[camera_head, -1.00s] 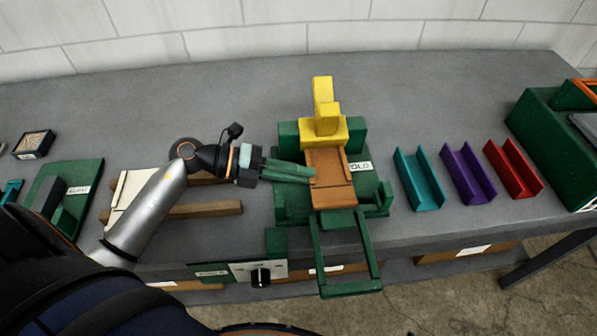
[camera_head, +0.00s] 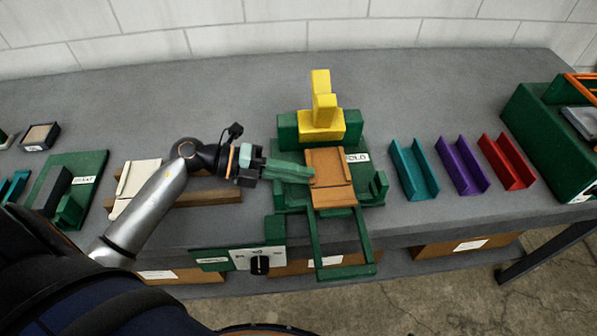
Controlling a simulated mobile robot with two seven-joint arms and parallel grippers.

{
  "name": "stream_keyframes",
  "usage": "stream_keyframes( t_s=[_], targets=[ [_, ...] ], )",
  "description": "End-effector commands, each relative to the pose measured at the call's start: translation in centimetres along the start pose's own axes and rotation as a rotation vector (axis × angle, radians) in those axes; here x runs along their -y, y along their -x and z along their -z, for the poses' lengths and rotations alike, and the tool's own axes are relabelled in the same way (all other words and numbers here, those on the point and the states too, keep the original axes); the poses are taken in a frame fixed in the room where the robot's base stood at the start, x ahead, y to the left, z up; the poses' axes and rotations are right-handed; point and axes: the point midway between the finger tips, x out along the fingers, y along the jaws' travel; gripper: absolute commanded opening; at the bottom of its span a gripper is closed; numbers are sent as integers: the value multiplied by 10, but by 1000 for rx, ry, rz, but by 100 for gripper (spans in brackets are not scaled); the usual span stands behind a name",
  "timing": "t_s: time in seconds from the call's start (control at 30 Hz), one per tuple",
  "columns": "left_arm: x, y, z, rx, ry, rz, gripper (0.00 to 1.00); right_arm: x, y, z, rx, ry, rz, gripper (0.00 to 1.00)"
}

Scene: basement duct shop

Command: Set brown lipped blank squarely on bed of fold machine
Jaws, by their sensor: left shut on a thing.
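The brown lipped blank (camera_head: 331,191) is at the green fold machine (camera_head: 290,133), over its bed, with its long side running front to back. A raised strip crosses it near its front end. My left gripper (camera_head: 313,175) comes in from the left and is shut on the blank's left edge. The blank looks nearly in line with the bed; I cannot tell whether it rests flat or is held just above. A yellow block (camera_head: 321,124) stands just behind the blank. My right gripper is not in view.
Teal (camera_head: 414,172), purple (camera_head: 462,168) and red (camera_head: 507,163) channels lie to the right. A cream blank (camera_head: 135,182) lies on wooden bars (camera_head: 205,197) at left. A green frame (camera_head: 343,272) juts past the bench front, beside a black knob (camera_head: 260,265).

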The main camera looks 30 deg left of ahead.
Motion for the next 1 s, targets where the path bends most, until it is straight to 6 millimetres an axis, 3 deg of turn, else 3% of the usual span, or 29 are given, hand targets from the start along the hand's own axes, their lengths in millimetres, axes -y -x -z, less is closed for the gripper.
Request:
stream_keyframes(
  t_s=[0.1, 0.13, 0.43, 0.77, 1.0],
  targets=[
    [-2, 0, 0, 0, 0, -4, 0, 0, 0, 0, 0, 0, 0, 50],
    [-2, 0, 0, 0, 0, -4, 18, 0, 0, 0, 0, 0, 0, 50],
    [-1, 0, 0, 1, 0, -2, 50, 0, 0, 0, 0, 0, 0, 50],
    [-2, 5, 0, 2, 0, -3, 50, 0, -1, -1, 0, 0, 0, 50],
    [-4, 46, 0, 3, -1, -7, 50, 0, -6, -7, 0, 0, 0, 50]
  ],
)
